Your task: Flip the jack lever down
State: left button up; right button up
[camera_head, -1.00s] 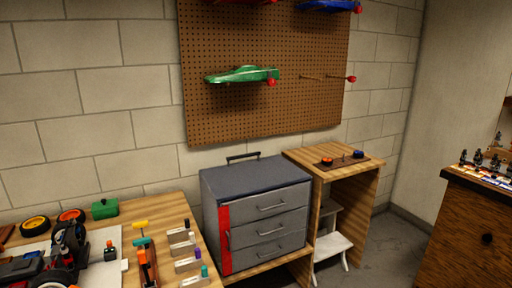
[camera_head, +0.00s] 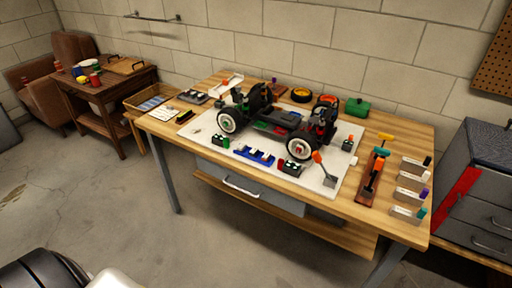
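A black racecar chassis (camera_head: 277,117) with white-rimmed wheels stands on a white mat (camera_head: 205,140) on the wooden workbench. An upright lever with an orange tip (camera_head: 318,157) and a grey lower part (camera_head: 329,179) is at the mat's front right corner, near the car's front right wheel. It looks like the jack lever, but I cannot tell for sure. It leans up and to the left. Neither gripper is in view.
A red tray with tools (camera_head: 367,188) and several labelled holders (camera_head: 412,190) sit on the bench's right end. A grey drawer cabinet (camera_head: 485,180) stands to the right. A brown side table (camera_head: 105,98) stands at the left.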

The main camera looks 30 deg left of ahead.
aim_at(316, 156)
jog(key=u, duration=0.45)
jog(key=i+j, duration=0.1)
jog(key=j, duration=0.4)
jog(key=i+j, duration=0.1)
jog(key=j, duration=0.4)
jog(key=i+j, duration=0.1)
jog(key=j, duration=0.4)
jog(key=z, duration=1.55)
